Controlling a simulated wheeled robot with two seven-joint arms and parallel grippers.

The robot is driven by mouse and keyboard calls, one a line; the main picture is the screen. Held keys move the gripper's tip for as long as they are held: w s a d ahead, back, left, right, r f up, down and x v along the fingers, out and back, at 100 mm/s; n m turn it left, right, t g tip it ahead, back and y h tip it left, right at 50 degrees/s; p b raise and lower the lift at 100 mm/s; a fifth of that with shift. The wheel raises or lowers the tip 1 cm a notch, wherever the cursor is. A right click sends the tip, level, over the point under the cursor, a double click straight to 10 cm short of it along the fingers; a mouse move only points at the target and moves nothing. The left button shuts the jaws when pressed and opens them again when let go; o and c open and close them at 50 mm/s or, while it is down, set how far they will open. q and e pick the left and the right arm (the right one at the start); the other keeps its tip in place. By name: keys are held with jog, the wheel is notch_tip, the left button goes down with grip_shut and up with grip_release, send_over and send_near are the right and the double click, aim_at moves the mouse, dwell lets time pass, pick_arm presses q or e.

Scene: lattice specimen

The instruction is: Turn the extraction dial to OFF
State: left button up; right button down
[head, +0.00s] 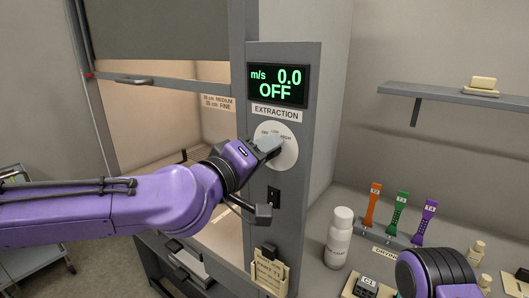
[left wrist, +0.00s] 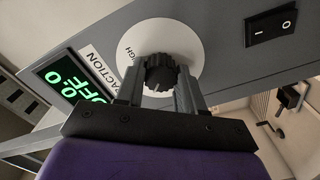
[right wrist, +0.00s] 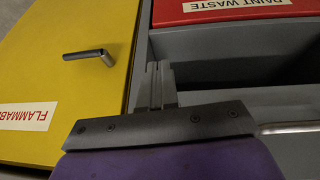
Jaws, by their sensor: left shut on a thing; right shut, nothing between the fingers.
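The extraction dial is a black ribbed knob (left wrist: 160,74) on a round white plate (head: 283,155) marked OFF, LOW and HIGH. My left gripper (head: 268,147) is at the plate, and in the left wrist view its two fingers are shut on the knob's sides. In the head view the gripper hides the knob. The display (head: 278,84) above reads "m/s 0.0" and "OFF" in green. My right gripper (right wrist: 160,82) is shut and empty in front of grey cabinet surfaces; in the head view only part of my right arm shows at the lower right.
A black rocker switch (head: 274,197) is below the dial. The hood's sash (head: 155,82) is partly raised at left. A white bottle (head: 339,238) and several coloured tools (head: 401,212) stand on the right counter. A yellow cabinet door (right wrist: 60,80) is near my right gripper.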

dwell(0.5)
pick_arm(q)
jog(key=o, duration=1)
jog(key=shift+o, duration=0.2)
jog(key=b+v, duration=0.1)
jog(key=v, duration=0.9)
jog(key=shift+s+b, duration=0.2)
jog(key=shift+b, duration=0.1)
jog(key=shift+a, duration=0.1)
